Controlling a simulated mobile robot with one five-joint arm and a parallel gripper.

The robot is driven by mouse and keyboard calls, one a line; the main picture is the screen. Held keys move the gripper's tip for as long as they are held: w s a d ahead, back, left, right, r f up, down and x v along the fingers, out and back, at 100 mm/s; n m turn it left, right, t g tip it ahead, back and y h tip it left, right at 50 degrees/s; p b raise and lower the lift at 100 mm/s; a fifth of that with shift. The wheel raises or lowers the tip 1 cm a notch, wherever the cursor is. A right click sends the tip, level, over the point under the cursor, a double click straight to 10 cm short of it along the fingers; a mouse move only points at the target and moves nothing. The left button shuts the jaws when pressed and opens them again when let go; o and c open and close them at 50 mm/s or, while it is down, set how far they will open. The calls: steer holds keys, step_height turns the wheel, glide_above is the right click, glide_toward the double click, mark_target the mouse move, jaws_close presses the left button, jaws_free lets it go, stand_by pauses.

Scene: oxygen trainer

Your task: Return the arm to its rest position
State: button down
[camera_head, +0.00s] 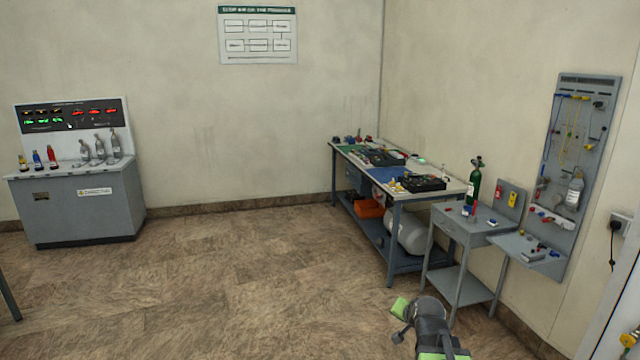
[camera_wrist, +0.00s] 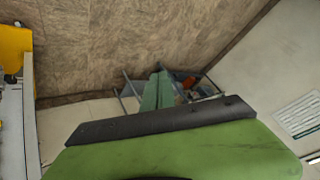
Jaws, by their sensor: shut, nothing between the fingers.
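My arm shows at the bottom right of the head view, raised over the floor in front of the workbench and small table. My gripper (camera_head: 400,308) is at its end, with a green tip pointing left. In the wrist view the two green fingers of my gripper (camera_wrist: 159,88) lie together, shut with nothing between them. A broad green and black part of my own arm fills the bottom of that view. The gripper appears apart from the furniture.
A workbench (camera_head: 396,215) with tools stands at the right, with an orange box (camera_head: 369,208) below. A small grey table (camera_head: 470,222) and wall panel (camera_head: 580,150) are nearer. A grey console (camera_head: 80,205) stands left. The middle floor (camera_head: 220,270) is clear.

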steer(key=s+a+f+n+g+y, duration=0.1)
steer(key=s+a+f+n, duration=0.15)
steer(key=a, duration=0.35)
steer(key=s+a+f+n+g, duration=0.1)
steer(key=s+a+f+g, duration=0.15)
steer(key=a, duration=0.35)
steer(key=s+f+n+g, duration=0.3)
steer(key=s+g, duration=0.2)
steer(key=s, duration=0.7)
steer(key=shift+n+h+b, duration=0.3)
steer(key=shift+n+b, duration=0.05)
steer(key=shift+b, duration=0.05)
